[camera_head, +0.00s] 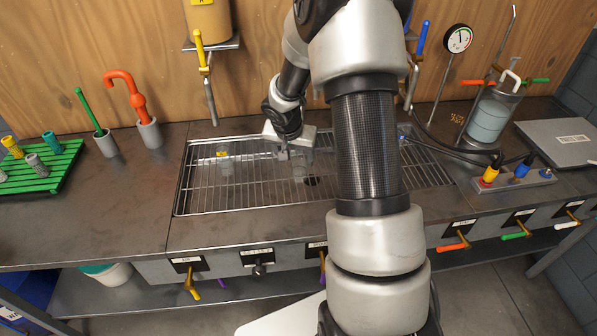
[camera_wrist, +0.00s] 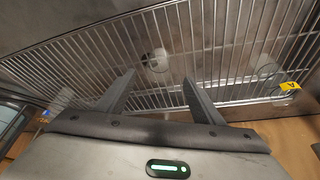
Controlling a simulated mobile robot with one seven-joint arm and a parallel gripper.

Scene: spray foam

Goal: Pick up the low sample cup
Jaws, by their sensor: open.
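Clear cups stand on the wire grate of the sink. One clear cup (camera_head: 300,170) is in the middle of the grate, just in front of my gripper (camera_head: 291,154); in the wrist view this cup (camera_wrist: 157,61) shows just beyond the fingertips. Another clear cup (camera_head: 225,163) with a yellow label is to the left; it also shows at the right of the wrist view (camera_wrist: 272,78). A third clear shape (camera_wrist: 65,97) is at the left of the wrist view. Which cup is the low one is hard to tell. My gripper (camera_wrist: 158,79) is open, with nothing between its fingers.
The metal grate (camera_head: 250,196) has free room between the cups. A yellow-handled tap (camera_head: 204,70) rises behind it. A green rack (camera_head: 40,168) and two holders with green and orange tools stand left. A clear canister (camera_head: 490,115) and hoses stand right.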

